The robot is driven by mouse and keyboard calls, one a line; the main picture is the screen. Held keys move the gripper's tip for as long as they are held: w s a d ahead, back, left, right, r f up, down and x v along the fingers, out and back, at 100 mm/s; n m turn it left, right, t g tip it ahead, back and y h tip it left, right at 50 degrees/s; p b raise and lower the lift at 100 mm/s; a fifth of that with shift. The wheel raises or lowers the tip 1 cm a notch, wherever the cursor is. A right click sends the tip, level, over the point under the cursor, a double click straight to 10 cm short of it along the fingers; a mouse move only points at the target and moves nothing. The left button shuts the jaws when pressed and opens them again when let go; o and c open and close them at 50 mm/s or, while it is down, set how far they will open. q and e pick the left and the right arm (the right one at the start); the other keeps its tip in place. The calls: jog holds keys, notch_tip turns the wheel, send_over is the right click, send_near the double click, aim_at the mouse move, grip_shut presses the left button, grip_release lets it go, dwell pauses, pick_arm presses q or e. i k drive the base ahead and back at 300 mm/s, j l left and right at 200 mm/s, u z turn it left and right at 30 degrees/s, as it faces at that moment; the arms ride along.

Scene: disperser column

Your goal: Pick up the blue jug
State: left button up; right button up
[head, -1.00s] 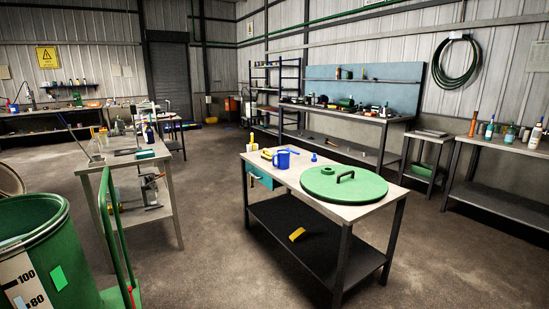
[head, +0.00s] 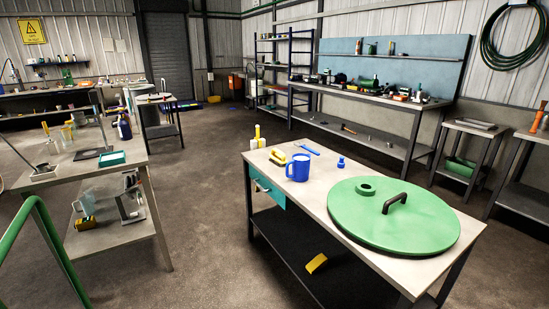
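The blue jug (head: 298,167) stands upright on the near table (head: 326,213), towards its far left part. It looks like a mug-shaped vessel with a handle on its left side. A yellow-handled tool lies just behind it on the left, and a small blue stopper-like piece (head: 340,162) stands to its right. Neither of my grippers is in view.
A large green round lid (head: 370,232) with a black handle covers the table's right half. A yellow item (head: 317,263) lies on the dark lower shelf. Another workbench (head: 75,176) stands at left, with open floor between. A green rail (head: 55,245) is at the near left.

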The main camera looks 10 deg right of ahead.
aim_at(301, 162)
jog(key=i+l+u, duration=0.15)
jog(key=i, duration=0.35)
jog(key=i+l+u, duration=0.15)
jog(key=i+l, duration=0.15)
jog(key=i, duration=0.15)
jog(key=i+l+u, duration=0.15)
jog(key=i+l, duration=0.15)
jog(key=i, duration=0.15)
